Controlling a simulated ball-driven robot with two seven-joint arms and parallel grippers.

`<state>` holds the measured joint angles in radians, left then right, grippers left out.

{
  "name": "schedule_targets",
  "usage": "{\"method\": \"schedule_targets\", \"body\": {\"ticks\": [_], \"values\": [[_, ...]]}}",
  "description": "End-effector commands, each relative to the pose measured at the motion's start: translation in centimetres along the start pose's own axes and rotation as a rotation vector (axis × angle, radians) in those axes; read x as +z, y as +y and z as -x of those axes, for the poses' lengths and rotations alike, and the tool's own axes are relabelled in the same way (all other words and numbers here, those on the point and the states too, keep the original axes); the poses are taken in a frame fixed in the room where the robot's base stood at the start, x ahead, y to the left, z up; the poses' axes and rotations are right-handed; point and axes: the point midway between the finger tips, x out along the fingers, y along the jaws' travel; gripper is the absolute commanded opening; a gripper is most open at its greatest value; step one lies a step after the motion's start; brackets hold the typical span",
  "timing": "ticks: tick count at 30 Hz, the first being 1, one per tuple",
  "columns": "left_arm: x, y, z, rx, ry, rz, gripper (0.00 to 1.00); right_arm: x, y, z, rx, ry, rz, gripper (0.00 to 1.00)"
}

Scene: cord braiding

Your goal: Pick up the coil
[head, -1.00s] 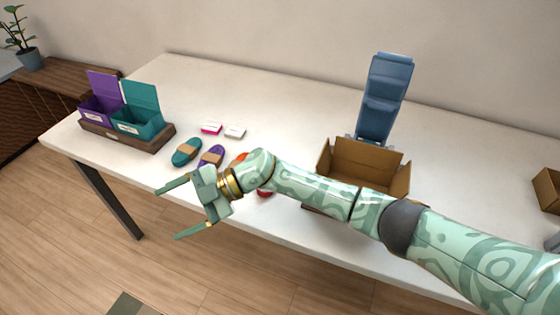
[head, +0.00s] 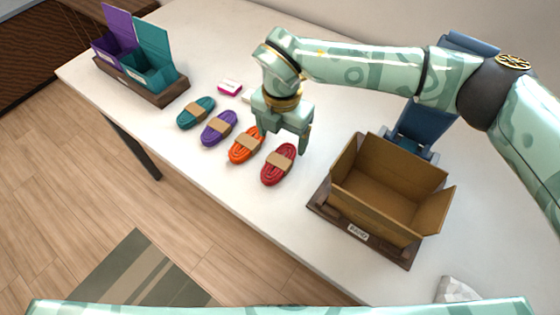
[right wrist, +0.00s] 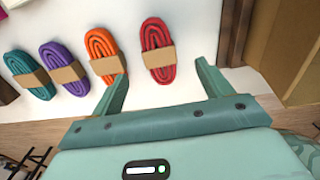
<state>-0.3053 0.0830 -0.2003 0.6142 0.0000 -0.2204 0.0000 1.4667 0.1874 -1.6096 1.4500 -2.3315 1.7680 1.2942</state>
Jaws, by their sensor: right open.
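Several coils lie in a row on the white table, each with a tan paper band: teal (head: 187,119), purple (head: 211,138), orange (head: 236,155) and red (head: 272,176). My right gripper (head: 282,140) is open and empty, above the table just behind the orange and red coils. In the right wrist view, the red coil (right wrist: 156,40) shows ahead of the gap between the open fingers (right wrist: 160,85). The orange coil (right wrist: 99,45) is just beyond the left finger. The fingers look apart from both. My left gripper is not in view.
An open cardboard box (head: 385,199) on a dark base with a label stands right of the coils. Purple (head: 112,46) and teal (head: 147,80) bins stand at the far left. A pink-and-white block (head: 229,88) lies behind the coils. A blue stand (head: 425,125) is behind the box.

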Motion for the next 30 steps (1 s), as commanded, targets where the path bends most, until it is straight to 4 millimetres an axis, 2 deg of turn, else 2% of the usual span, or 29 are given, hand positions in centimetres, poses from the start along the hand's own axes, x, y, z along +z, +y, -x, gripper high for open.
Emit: {"method": "schedule_targets", "body": {"ticks": [1,3,11,18,25,30], "values": [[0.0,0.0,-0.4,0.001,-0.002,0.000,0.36,-0.1,0.0,-1.2,-0.001,0.004,0.000,0.78],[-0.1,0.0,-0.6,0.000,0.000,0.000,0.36,-0.1,0.1,-2.0,0.000,0.003,0.001,0.78],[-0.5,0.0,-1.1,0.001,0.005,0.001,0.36,-0.4,0.1,-3.8,0.000,0.004,0.003,0.78],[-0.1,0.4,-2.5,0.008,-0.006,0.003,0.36,-0.8,0.3,-7.7,0.000,0.004,0.001,0.78],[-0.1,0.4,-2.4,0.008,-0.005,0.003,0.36,-0.8,0.3,-7.6,0.003,0.001,0.002,0.78],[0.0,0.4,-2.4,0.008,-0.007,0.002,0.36,-0.8,0.3,-7.6,0.003,0.002,0.002,0.31]]}}
